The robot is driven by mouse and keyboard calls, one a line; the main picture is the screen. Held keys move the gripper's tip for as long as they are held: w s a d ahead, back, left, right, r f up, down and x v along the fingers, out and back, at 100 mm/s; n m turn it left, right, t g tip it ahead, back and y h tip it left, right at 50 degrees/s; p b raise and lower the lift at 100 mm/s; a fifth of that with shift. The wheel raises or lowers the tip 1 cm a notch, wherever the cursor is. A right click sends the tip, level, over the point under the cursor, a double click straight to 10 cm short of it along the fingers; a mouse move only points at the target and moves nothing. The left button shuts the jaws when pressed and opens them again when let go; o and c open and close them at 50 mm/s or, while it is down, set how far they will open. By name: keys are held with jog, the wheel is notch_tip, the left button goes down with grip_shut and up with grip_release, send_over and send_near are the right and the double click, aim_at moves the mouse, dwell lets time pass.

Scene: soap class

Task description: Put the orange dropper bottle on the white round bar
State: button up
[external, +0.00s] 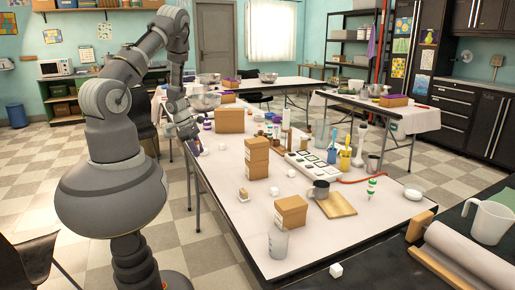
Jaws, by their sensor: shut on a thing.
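My gripper (194,144) is at the left edge of the long white-topped table (235,230), low over its surface. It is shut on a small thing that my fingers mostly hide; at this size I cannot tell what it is. A low round white piece (413,194) lies at the right side of the table. Small white pieces also lie right of my gripper (222,147) and farther forward (276,191). I cannot tell which is the round bar.
Cardboard boxes (257,160) are stacked mid-table, with another box (291,212) nearer and one (229,120) behind my gripper. A dark mug (320,189) stands by a wooden board (338,205). The table's left front is mostly clear.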

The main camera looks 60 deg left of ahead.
jog(key=s+a+r+b, duration=0.15)
jog(key=s+a, duration=0.25)
jog(key=a, duration=0.5)
jog(key=shift+n, duration=0.3)
jog(key=w+a, duration=0.3)
jog(key=a, duration=0.1)
jog(key=w+a+f+b, duration=0.1)
jog(key=w+a, duration=0.2)
jog(key=w, duration=0.1)
jog(key=w+a+b, duration=0.1)
jog(key=w+a, duration=0.3)
jog(key=shift+a+f, duration=0.3)
jog(key=shift+f, duration=0.1)
jog(key=shift+f+b, duration=0.9)
jog(key=shift+f, duration=0.7)
jog(key=shift+f, duration=0.15)
jog(key=o, duration=1)
jog(key=p+v, duration=0.3)
jog(key=v, duration=0.9)
